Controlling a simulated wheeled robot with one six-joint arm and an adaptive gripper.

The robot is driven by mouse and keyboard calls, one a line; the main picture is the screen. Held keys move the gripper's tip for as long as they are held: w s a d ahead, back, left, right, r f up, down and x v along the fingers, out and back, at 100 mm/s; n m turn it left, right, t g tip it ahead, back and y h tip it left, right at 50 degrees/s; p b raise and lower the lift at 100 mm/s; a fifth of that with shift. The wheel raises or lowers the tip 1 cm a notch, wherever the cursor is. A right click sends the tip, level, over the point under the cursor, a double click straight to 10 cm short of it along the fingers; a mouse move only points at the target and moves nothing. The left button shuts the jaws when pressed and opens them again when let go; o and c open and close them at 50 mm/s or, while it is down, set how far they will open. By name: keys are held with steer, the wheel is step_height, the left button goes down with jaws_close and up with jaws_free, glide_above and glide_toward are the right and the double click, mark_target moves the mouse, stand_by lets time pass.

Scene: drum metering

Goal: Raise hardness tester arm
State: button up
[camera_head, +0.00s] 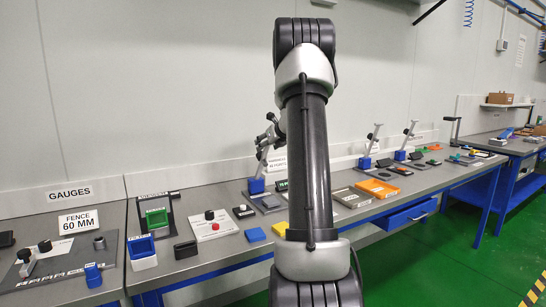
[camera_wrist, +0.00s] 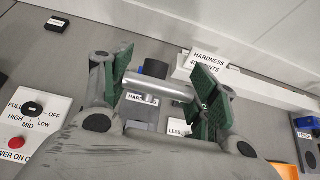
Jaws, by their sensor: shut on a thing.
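The hardness tester arm (camera_wrist: 160,87) is a silver bar in the wrist view. It spans between the green pads of my gripper (camera_wrist: 165,78), which is shut on it. A dark blue part (camera_wrist: 155,68) of the tester shows just behind the bar. A "HARDNESS 40 POINTS" sign (camera_wrist: 208,63) stands behind the right finger. In the head view, the tester's blue base (camera_head: 256,186) stands on the bench left of my arm, with a slanted grey arm above it. My own arm hides much of the gripper and part of the sign there.
A power panel with a black knob and red button (camera_wrist: 32,110) lies left of the gripper; it also shows in the head view (camera_head: 213,226). Two similar blue-based stands (camera_head: 366,161) (camera_head: 400,155) are further right. An orange tray (camera_head: 377,188) lies on the bench (camera_head: 200,262).

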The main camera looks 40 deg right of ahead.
steer(key=shift+w+d+r, duration=0.2)
steer(key=shift+w+r, duration=0.2)
steer(key=shift+w, duration=0.45)
steer(key=shift+w+d+r, duration=0.2)
steer(key=shift+w+r, duration=0.2)
steer(key=shift+w, duration=0.4)
steer(key=shift+w+d+r, duration=0.2)
steer(key=shift+w+r, duration=0.2)
steer(key=shift+w, duration=0.45)
steer(key=o, duration=1.5)
steer(key=shift+c, duration=0.2)
steer(key=v, duration=1.2)
steer(key=shift+s+f, duration=0.1)
